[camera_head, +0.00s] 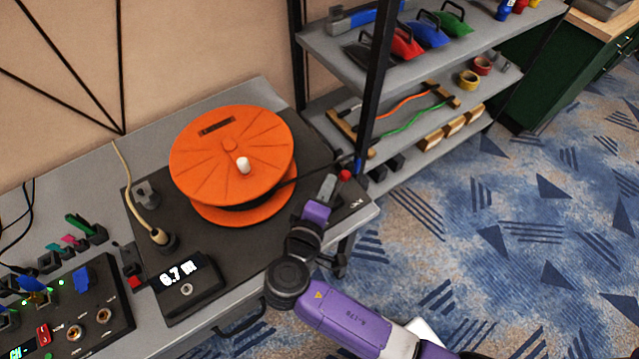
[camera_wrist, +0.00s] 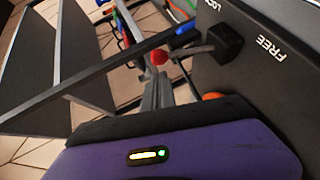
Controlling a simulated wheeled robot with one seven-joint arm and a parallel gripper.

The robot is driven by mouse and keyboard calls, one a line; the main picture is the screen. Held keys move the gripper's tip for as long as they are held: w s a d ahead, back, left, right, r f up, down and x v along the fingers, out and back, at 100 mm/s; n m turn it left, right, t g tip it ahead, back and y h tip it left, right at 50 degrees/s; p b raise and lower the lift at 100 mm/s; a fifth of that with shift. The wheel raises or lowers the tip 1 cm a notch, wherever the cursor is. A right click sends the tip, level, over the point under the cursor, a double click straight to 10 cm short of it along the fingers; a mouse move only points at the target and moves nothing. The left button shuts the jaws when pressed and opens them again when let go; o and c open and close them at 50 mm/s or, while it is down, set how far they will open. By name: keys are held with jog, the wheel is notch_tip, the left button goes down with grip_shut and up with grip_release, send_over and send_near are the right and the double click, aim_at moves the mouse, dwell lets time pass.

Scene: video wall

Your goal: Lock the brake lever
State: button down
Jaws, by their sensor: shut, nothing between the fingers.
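The brake lever has a red ball knob (camera_head: 345,174) near the right end of the dark base plate. In the wrist view, its knob (camera_wrist: 159,57) sits on a thin rod running left from a black pivot block (camera_wrist: 224,42). The words FREE and a partly cut-off LOCK are printed near the block. The rod points away from both words; I cannot tell its exact setting. My gripper (camera_head: 333,180) is shut and empty, just left of the knob in the head view. In the wrist view, its fingertips (camera_wrist: 158,82) are just below the knob; contact is unclear.
An orange cable reel (camera_head: 232,150) with a white knob stands on the base plate, left of my gripper. A display box (camera_head: 187,286) is at the front. A shelf rack (camera_head: 375,75) with a dark upright stands close behind the lever. Carpeted floor lies open to the right.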

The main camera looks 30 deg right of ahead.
jog(key=shift+d+r+y+p, duration=0.1)
jog(key=shift+d+y+p, duration=0.25)
jog(key=shift+d, duration=0.7)
jog(key=shift+d, duration=0.2)
